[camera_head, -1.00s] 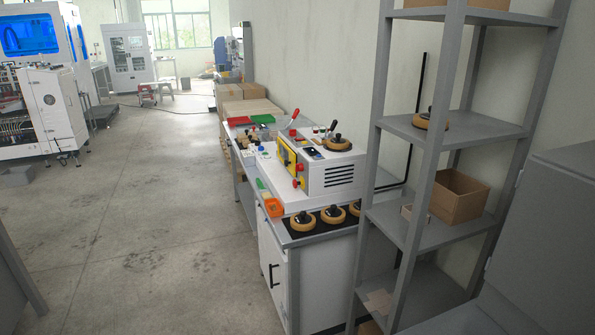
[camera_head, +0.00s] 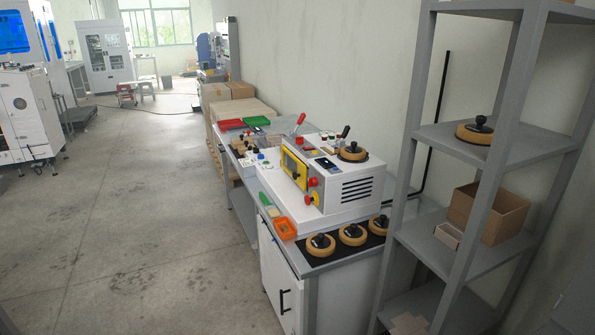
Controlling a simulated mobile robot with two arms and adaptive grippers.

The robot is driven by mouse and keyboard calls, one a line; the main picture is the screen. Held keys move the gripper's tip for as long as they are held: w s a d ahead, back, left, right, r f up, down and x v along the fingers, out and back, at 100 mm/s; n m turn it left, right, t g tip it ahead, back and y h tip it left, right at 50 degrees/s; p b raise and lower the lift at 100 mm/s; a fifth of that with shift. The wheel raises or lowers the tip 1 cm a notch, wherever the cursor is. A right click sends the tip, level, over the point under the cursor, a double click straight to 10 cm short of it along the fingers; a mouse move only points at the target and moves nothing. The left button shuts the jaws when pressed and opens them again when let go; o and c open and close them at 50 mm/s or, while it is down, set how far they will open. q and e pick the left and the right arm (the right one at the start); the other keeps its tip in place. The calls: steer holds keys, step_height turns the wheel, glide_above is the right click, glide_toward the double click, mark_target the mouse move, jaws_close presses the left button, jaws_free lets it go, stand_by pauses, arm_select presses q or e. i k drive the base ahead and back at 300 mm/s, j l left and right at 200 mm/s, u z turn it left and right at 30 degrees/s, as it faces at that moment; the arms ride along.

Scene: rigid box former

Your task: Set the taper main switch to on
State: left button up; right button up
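A white bench machine (camera_head: 345,190) stands on the workbench along the right wall. It has a yellow-framed front panel (camera_head: 294,170), red knobs and levers on top. A red knob (camera_head: 312,182) and a red-and-yellow knob (camera_head: 311,199) sit at its near front corner. A red-handled lever (camera_head: 298,122) and a black-handled lever (camera_head: 343,134) rise from its top. Which control is the taper main switch, and its position, is too small to tell. Neither of my grippers is in view.
The workbench (camera_head: 345,249) carries several tan rings with black knobs (camera_head: 320,245) and an orange bin (camera_head: 284,227). A grey shelf rack (camera_head: 452,253) stands at the near right. Open concrete floor (camera_head: 150,220) lies left of the bench. Cardboard boxes (camera_head: 242,108) are behind it.

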mark_target(312, 181)
steer(key=i+j, duration=0.15)
steer(key=i, duration=0.2)
steer(key=i+j+z, duration=0.15)
steer(key=i, duration=0.25)
steer(key=i+j, duration=0.2)
steer(key=i, duration=0.15)
steer(key=z, duration=0.05)
